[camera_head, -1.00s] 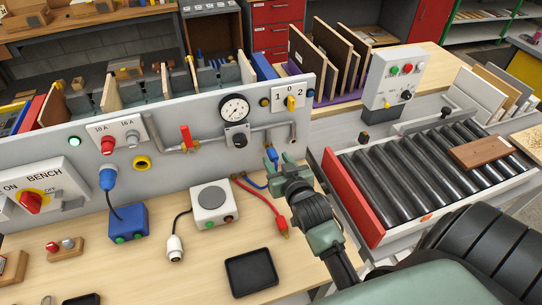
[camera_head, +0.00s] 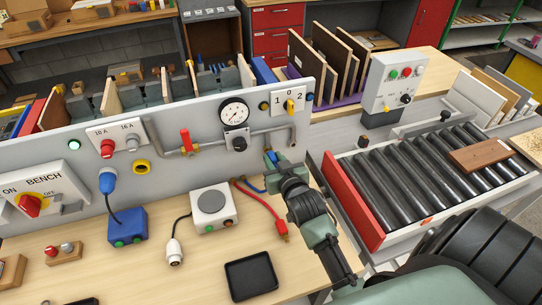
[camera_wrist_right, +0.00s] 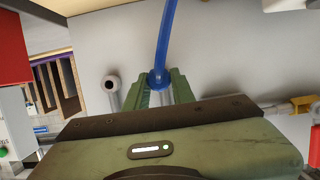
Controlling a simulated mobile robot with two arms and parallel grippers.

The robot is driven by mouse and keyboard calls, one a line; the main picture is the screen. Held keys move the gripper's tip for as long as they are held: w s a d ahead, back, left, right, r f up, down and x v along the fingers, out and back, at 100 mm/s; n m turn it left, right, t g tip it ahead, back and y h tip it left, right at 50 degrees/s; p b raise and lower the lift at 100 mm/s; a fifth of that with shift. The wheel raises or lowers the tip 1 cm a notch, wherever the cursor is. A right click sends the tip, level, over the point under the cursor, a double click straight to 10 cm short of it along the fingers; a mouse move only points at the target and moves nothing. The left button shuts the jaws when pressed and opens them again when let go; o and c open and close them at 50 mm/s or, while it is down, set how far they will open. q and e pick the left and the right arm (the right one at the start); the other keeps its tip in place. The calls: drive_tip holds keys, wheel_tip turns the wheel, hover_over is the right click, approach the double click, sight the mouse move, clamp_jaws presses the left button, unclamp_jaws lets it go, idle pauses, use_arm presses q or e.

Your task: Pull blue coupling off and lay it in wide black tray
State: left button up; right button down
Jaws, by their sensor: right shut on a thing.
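The blue coupling (camera_head: 271,156) sits at the grey panel, below the gauge and pipe. My right gripper (camera_head: 277,164) is shut on it. In the right wrist view the coupling (camera_wrist_right: 158,79) is between the green fingers, with its blue hose (camera_wrist_right: 165,40) rising from it. The fingers hide much of the coupling, and I cannot tell whether it is still seated on its fitting. An empty black tray (camera_head: 251,276) lies on the wooden bench in front. Part of another dark object (camera_head: 82,301) shows at the bottom left edge. My left gripper is not in view.
A red hose (camera_head: 262,205) lies right of a white box with a round plate (camera_head: 213,207). A white plug (camera_head: 175,252) and blue box (camera_head: 127,224) are further left. A roller conveyor (camera_head: 420,180) with a red side stands right of my arm.

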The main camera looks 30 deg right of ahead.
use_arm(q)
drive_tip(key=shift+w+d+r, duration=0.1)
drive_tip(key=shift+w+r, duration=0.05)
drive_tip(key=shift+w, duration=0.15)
use_arm(e)
drive_tip(key=shift+s+f, duration=0.1)
drive_tip(key=shift+s, duration=0.15)
drive_tip(key=shift+s+a, duration=0.1)
drive_tip(key=shift+s, duration=0.05)
use_arm(q)
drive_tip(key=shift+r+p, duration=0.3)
drive_tip(key=shift+p, duration=0.15)
use_arm(e)
drive_tip(key=shift+s+a, duration=0.15)
drive_tip(key=shift+s, duration=0.55)
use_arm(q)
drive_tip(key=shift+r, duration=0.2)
use_arm(e)
drive_tip(key=shift+s+a, duration=0.1)
drive_tip(key=shift+s, duration=0.25)
use_arm(q)
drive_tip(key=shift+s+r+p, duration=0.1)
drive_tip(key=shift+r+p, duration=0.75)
drive_tip(key=shift+p, duration=0.2)
use_arm(e)
drive_tip(key=shift+s+a, duration=0.25)
drive_tip(key=shift+s, duration=0.85)
drive_tip(key=shift+s+a, duration=0.25)
drive_tip(key=shift+s, duration=0.85)
